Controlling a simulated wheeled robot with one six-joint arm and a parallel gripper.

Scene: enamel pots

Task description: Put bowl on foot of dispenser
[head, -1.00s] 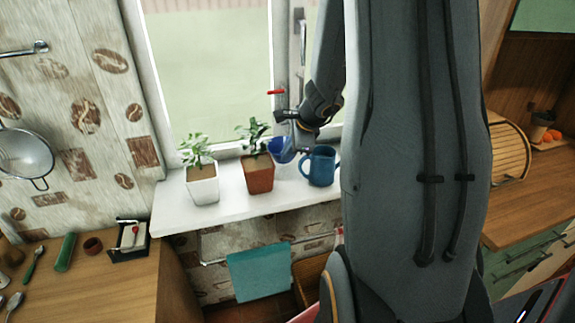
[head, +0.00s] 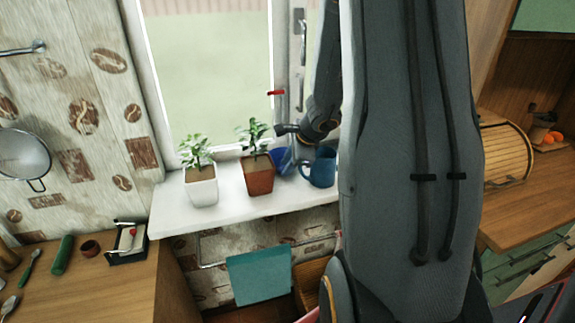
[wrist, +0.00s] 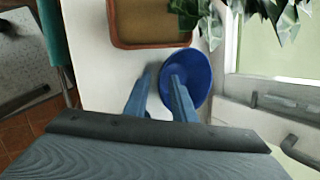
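A blue bowl (head: 280,155) stands on the white windowsill, partly hidden behind the potted plant and my gripper. In the wrist view the bowl (wrist: 188,80) shows its blue inside. My gripper (head: 290,158) is at the bowl, pointing down. Its two fingers (wrist: 160,90) are apart, with one over the bowl's inside and the other outside its near wall; the rim lies between them. I cannot tell whether either finger touches it. I cannot make out a dispenser or its foot with certainty.
The brown pot (head: 259,177) stands close beside the bowl, with a white potted plant (head: 202,185) further left. A blue mug (head: 319,168) is just right of my gripper. The windowsill's (head: 225,205) front strip is clear. A black holder (head: 128,243) stands on the left counter.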

